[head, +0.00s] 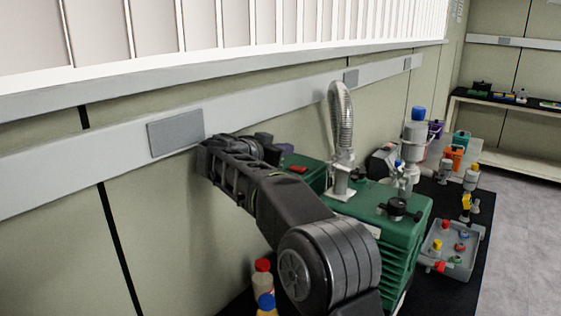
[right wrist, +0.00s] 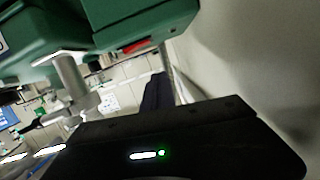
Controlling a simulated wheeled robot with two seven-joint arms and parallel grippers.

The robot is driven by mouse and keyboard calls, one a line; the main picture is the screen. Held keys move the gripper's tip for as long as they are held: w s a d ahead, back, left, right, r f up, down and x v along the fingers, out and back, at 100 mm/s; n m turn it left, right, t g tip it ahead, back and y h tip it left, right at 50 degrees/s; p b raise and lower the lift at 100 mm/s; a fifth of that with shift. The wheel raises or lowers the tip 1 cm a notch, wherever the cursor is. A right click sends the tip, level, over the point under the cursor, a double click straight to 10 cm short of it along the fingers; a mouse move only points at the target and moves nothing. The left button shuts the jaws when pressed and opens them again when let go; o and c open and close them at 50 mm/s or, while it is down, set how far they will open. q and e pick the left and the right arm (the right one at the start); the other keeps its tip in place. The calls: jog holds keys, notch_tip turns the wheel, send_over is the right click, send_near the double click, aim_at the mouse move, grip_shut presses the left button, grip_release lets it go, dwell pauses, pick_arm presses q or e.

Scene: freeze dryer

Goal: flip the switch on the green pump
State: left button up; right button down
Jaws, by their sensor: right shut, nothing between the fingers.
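The green pump (head: 390,225) stands on a black-topped bench, with a silver ribbed hose rising from its top. Its red switch (head: 298,169) is at the pump's far left end, just right of my right gripper (head: 266,142). In the right wrist view the green pump (right wrist: 60,28) fills the upper left, and the red switch (right wrist: 136,47) shows on its edge. My right gripper (right wrist: 157,92) is shut and empty, a little apart from the switch in that view. The switch's position cannot be told. My left gripper is not in view.
The wall with a grey rail (head: 100,150) runs close behind my right arm. Bottles with red and blue caps (head: 263,280) stand beside the arm. A grey tray (head: 427,246) of small parts lies right of the pump. A shelf (head: 510,110) stands far right.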

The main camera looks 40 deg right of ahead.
jog(key=w+b+v, duration=0.1)
jog(key=b+v, duration=0.2)
jog(key=v, duration=0.7)
jog(key=shift+a, duration=0.25)
jog(key=shift+f, duration=0.1)
jog(key=shift+s, duration=0.1)
